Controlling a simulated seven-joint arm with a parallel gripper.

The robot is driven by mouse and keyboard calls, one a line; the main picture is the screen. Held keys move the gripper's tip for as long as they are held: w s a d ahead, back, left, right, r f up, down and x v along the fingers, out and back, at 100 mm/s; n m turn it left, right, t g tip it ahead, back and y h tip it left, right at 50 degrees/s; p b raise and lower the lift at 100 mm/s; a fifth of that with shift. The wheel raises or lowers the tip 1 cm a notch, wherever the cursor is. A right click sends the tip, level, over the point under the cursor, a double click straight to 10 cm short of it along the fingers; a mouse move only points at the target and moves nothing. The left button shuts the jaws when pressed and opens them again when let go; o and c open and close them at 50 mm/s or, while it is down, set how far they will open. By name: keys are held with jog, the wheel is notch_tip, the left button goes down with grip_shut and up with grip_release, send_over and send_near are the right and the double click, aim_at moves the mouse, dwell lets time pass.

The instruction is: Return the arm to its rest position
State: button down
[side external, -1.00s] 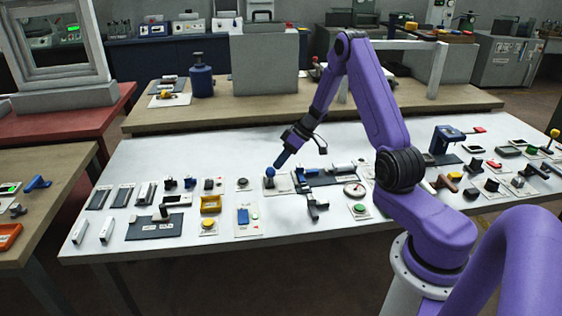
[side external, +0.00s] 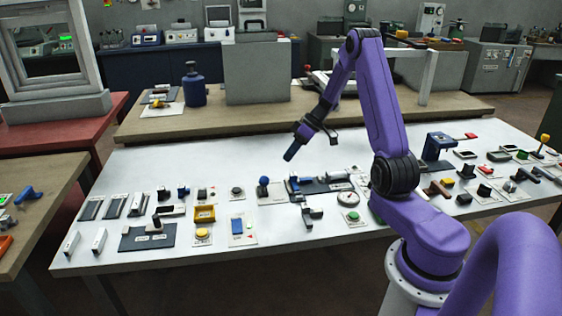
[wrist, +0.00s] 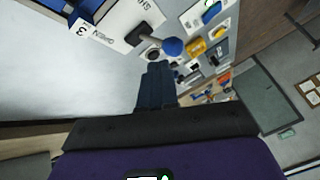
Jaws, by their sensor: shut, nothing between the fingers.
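My gripper (side external: 290,154) is at the end of the purple arm, raised above the white table (side external: 340,150), with its dark blue fingers pointing down and to the left. The fingers are together and nothing is between them. In the wrist view the shut gripper (wrist: 155,75) shows as a dark blue block at the middle. A blue ball-topped lever (side external: 263,182) stands on a plate on the table, below and left of the fingertips and apart from them. The same blue ball (wrist: 173,47) shows just beyond the fingers in the wrist view.
Several switches, buttons and levers cover the table, including a yellow tray (side external: 204,214), a blue clamp-like device (side external: 436,147) and a round gauge (side external: 342,199). A grey box (side external: 257,72) and a dark blue bottle (side external: 194,85) stand on the bench behind. Air around my gripper is free.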

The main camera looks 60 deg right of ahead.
jog(key=s+a+r+n+g+h, duration=0.1)
jog(key=s+a+r+n+g, duration=0.25)
jog(key=a, duration=0.75)
jog(key=s+a+r+n+g, duration=0.15)
jog(key=s+a+r, duration=0.35)
jog(key=a, duration=0.6)
jog(key=s+a+n+h, duration=0.2)
jog(key=s+a, duration=0.1)
jog(key=s, duration=0.8)
jog(key=s+a+r+n+h, duration=0.1)
jog(key=s+a+n+h, duration=0.1)
jog(key=s, duration=0.9)
jog(key=shift+a+r+t, duration=0.25)
jog(key=shift+a+t, duration=0.05)
jog(key=shift+a, duration=0.4)
